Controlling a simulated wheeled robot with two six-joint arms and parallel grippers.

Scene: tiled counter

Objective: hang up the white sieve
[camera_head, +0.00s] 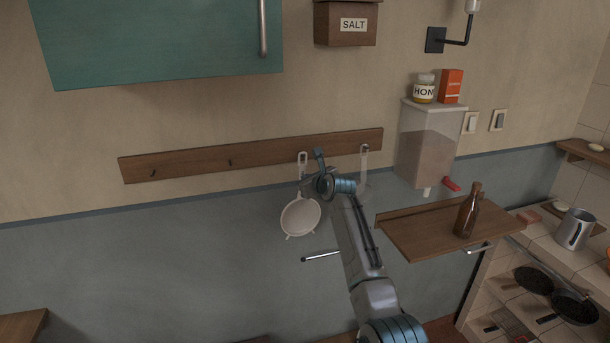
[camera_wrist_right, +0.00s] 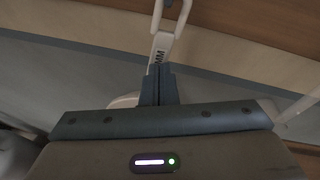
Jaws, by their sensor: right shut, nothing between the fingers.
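The white sieve (camera_head: 300,217) hangs on the wooden hook rail (camera_head: 250,155), bowl down, against the grey-blue wall. In the right wrist view the sieve's handle (camera_wrist_right: 161,46) rises just beyond the fingertips to the loop at the rail. My right gripper (camera_head: 309,183) is shut and empty, close in front of the handle; its fingers also show in the right wrist view (camera_wrist_right: 158,82). Whether they touch the handle is unclear. My left gripper is out of view.
A pale utensil (camera_head: 364,163) hangs on the rail to the right, partly behind my arm. A dispenser (camera_head: 425,145) and a wooden shelf (camera_head: 420,232) with a brown bottle (camera_head: 468,212) are farther right. Hooks at the rail's left are bare.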

